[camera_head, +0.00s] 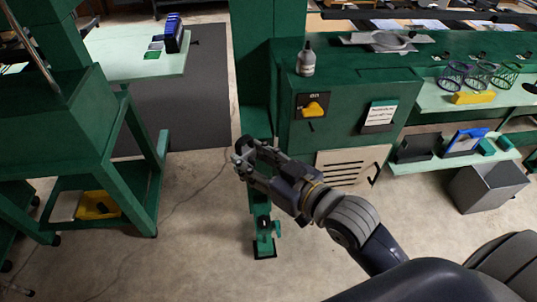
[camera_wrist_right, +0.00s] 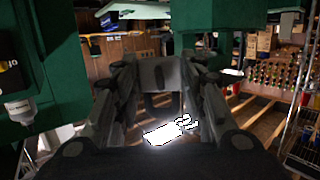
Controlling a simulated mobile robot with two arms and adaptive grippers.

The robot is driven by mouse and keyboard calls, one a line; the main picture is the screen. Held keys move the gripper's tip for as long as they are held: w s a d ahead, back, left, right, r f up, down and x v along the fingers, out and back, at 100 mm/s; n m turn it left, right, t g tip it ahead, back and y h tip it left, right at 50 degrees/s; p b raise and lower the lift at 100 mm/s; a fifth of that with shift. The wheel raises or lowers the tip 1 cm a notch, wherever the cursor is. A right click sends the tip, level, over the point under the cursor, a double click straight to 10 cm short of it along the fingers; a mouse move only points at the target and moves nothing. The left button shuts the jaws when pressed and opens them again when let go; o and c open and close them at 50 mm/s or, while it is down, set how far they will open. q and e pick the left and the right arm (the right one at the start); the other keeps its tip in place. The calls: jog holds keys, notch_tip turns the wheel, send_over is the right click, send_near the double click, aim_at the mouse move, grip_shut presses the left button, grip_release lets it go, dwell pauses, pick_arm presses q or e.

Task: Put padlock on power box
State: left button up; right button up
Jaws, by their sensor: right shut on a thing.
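The power box (camera_head: 345,125) is a green cabinet face with a yellow switch (camera_head: 314,107) on a dark plate. It stands right of my right gripper (camera_head: 246,152) in the head view. In the right wrist view, the right gripper (camera_wrist_right: 158,78) is shut on a small grey padlock (camera_wrist_right: 158,72), its dark shackle pointing down in the picture. The gripper is apart from the switch. In the head view the fingers mostly hide the padlock. My left gripper is out of view.
A bottle (camera_head: 306,60) and a grey metal piece (camera_head: 385,40) stand on top of the green machine. A white label (camera_head: 380,115) is right of the switch. A green bench frame (camera_head: 125,165) stands at left. Floor between is open.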

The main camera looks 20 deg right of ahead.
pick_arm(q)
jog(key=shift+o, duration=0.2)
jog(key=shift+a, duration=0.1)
pick_arm(e)
jog(key=a+r+n+g+y, duration=0.1)
jog(key=a+n+g+y, duration=0.6)
jog(key=a, duration=0.3)
jog(key=shift+a+r+n+y, duration=0.15)
jog(key=shift+a+n+y, duration=0.1)
jog(key=shift+n+y, duration=0.15)
